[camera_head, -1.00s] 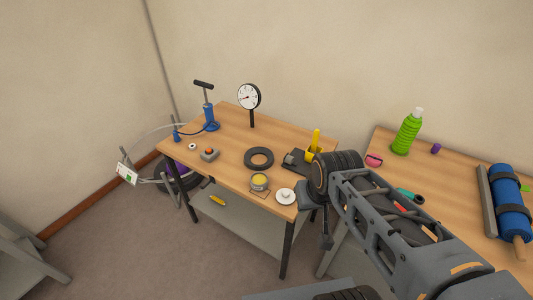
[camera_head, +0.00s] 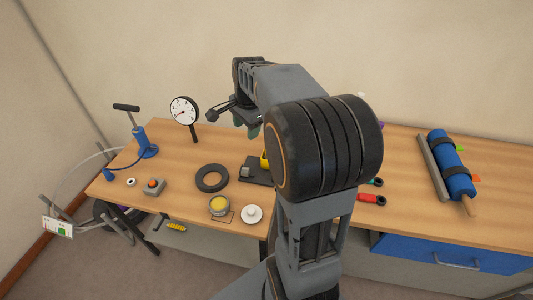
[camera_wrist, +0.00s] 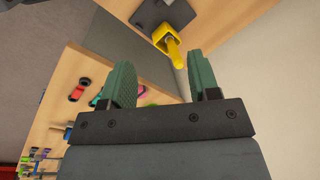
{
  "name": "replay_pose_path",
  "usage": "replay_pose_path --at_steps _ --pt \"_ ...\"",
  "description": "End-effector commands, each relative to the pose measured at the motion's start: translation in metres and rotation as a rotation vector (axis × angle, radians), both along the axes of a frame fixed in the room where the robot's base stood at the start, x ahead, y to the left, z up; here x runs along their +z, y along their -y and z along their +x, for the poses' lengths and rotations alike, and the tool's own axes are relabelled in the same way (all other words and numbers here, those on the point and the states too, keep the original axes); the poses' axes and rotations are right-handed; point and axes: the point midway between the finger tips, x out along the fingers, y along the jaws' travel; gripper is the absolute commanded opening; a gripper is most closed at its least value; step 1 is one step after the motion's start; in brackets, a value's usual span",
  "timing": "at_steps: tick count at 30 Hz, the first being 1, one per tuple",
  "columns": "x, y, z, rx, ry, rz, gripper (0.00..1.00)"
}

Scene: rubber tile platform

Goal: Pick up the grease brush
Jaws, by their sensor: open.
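A yellow upright handle (camera_wrist: 174,50), which looks like the grease brush, stands in a yellow holder (camera_wrist: 168,33) on a dark plate (camera_wrist: 150,14). Its lower end is hidden inside the holder. In the head view only a sliver of the yellow holder (camera_head: 264,161) shows beside my arm, on the dark plate (camera_head: 252,172). My gripper (camera_wrist: 163,80) is open and empty, with its two green fingers apart. In the wrist view the handle's end lies beyond the fingertips, nearer the right finger, not between them. In the head view my gripper (camera_head: 253,130) is above the plate and partly hidden.
The wooden workbench (camera_head: 330,225) also holds a black ring (camera_head: 212,178), a yellow-topped tin (camera_head: 219,205), a white round part (camera_head: 252,214), a dial gauge (camera_head: 184,111), a blue pump (camera_head: 140,140), red-handled pieces (camera_head: 371,199) and a blue roll (camera_head: 452,167).

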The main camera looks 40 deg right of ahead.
Motion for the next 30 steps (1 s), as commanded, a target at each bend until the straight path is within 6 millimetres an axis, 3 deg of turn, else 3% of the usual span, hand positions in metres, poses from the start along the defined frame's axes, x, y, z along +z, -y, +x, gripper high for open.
replay_pose_path --at_steps 1,6,12,17,24,30 --pt "-0.003 0.023 0.014 -0.153 -0.020 0.032 0.56" --pt "-0.014 0.083 0.040 -0.586 -0.069 0.115 0.56" --pt "-0.028 0.123 0.052 -0.878 -0.103 0.168 0.56" --pt "-0.049 0.133 0.055 -0.960 -0.114 0.181 0.56" --pt "-0.091 0.129 0.059 -0.965 -0.116 0.183 0.56" --pt "-0.112 0.127 0.062 -0.964 -0.112 0.182 0.56"
